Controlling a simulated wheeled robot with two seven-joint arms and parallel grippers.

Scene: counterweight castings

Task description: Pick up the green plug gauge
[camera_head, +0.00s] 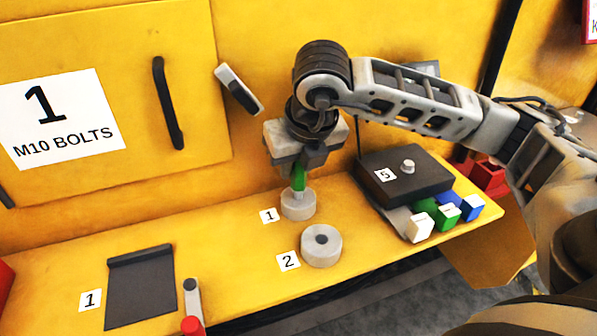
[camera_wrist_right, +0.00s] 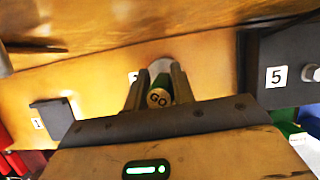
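The green plug gauge (camera_head: 299,178) stands upright at the ringed casting labelled 1 (camera_head: 298,206), with its lower end at the casting's top. My right gripper (camera_head: 305,164) is directly above, pointing down, with its fingers around the gauge's upper part. In the right wrist view the gauge's end marked GO (camera_wrist_right: 159,98) shows between the two fingers (camera_wrist_right: 159,88). The fingers lie close on both sides; whether they press on it I cannot tell. My left gripper is not in view.
A second round casting (camera_head: 321,246) by label 2 stands in front. To the right are a dark box (camera_head: 405,178) labelled 5 and white, green and blue blocks (camera_head: 446,216). A dark plate (camera_head: 141,291) lies at left. The shelf between is clear.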

